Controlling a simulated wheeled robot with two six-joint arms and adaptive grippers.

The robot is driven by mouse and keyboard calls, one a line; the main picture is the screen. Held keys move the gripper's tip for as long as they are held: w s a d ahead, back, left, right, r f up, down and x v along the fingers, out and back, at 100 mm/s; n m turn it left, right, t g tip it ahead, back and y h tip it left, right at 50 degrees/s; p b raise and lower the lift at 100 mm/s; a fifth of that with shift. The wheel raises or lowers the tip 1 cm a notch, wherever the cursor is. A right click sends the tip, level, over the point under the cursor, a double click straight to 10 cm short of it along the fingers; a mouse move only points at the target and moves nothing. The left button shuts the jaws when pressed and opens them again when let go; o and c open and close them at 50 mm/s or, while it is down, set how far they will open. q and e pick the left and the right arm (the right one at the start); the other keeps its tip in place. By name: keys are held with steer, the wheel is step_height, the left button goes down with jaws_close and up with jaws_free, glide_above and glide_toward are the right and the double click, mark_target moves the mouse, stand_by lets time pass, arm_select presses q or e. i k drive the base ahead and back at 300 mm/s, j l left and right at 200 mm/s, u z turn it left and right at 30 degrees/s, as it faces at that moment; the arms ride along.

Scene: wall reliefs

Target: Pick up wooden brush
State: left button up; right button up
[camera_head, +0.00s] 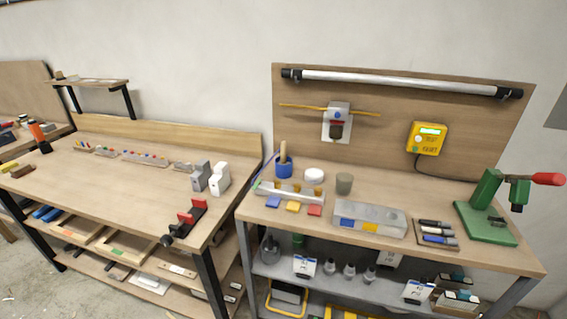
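No brush can be told for certain at this distance. A wooden handle (283,151) stands upright in a blue cup (284,169) at the back left of the right workbench (375,198); its lower end is hidden in the cup. A small yellow-brown block-like item (21,171) lies at the left edge of the left workbench (120,185), too small to tell what it is. Neither of my grippers is in view.
A red and black clamp (186,221) lies at the left bench's front right. Grey and white blocks (209,178) stand behind it. The right bench holds a clear organiser box (369,218), markers (436,233) and a green press (487,220). The left bench's middle is clear.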

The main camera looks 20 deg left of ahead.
mark_target(284, 151)
steer(key=i+j+z, duration=0.1)
steer(key=j+z, duration=0.7)
